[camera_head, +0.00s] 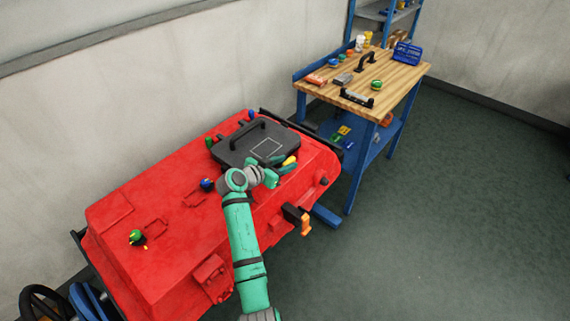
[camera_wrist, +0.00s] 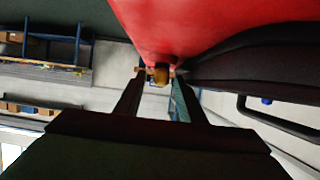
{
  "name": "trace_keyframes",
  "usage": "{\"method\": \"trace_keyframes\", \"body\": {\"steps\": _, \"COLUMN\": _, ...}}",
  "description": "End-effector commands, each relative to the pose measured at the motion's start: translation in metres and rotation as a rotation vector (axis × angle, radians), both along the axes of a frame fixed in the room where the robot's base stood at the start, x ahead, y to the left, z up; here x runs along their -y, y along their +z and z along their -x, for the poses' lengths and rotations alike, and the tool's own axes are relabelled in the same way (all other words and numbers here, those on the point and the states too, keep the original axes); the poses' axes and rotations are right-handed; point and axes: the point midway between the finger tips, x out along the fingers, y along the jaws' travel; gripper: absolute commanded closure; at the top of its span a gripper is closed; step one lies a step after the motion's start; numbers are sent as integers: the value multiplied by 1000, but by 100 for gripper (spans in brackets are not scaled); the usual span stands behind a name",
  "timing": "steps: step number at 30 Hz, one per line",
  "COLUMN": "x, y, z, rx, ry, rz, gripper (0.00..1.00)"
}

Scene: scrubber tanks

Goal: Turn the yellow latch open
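The yellow latch (camera_head: 290,160) sits at the right end of the red machine body, beside the dark lid (camera_head: 250,147). In the wrist view the yellow latch (camera_wrist: 161,76) shows as a small yellow-brown piece at the lower edge of the red body. My gripper (camera_head: 281,165) is at the latch, and its outline is small in the head view. In the wrist view my gripper (camera_wrist: 159,80) has its two fingers apart, one on each side of the latch, with gaps visible. Contact with the latch cannot be told.
The red machine (camera_head: 165,215) has several coloured knobs and an orange-handled part (camera_head: 305,224) at its front right. A blue workbench (camera_head: 345,90) with a wooden top and loose items stands behind it to the right. The floor at right is clear.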

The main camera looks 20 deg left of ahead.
Motion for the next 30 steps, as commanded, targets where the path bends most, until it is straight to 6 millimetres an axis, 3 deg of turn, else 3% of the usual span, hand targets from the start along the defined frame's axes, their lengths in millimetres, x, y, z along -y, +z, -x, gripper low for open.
{"method": "trace_keyframes", "body": {"steps": 5, "x": -5, "y": 5, "z": 11, "rx": 1, "ry": 2, "rz": 0, "gripper": 64}}
{"method": "trace_keyframes", "body": {"steps": 19, "x": -32, "y": 35, "z": 81, "rx": -1, "ry": 2, "rz": 0, "gripper": 64}}
{"method": "trace_keyframes", "body": {"steps": 30, "x": -40, "y": 41, "z": 96, "rx": -1, "ry": 6, "rz": 0, "gripper": 64}}
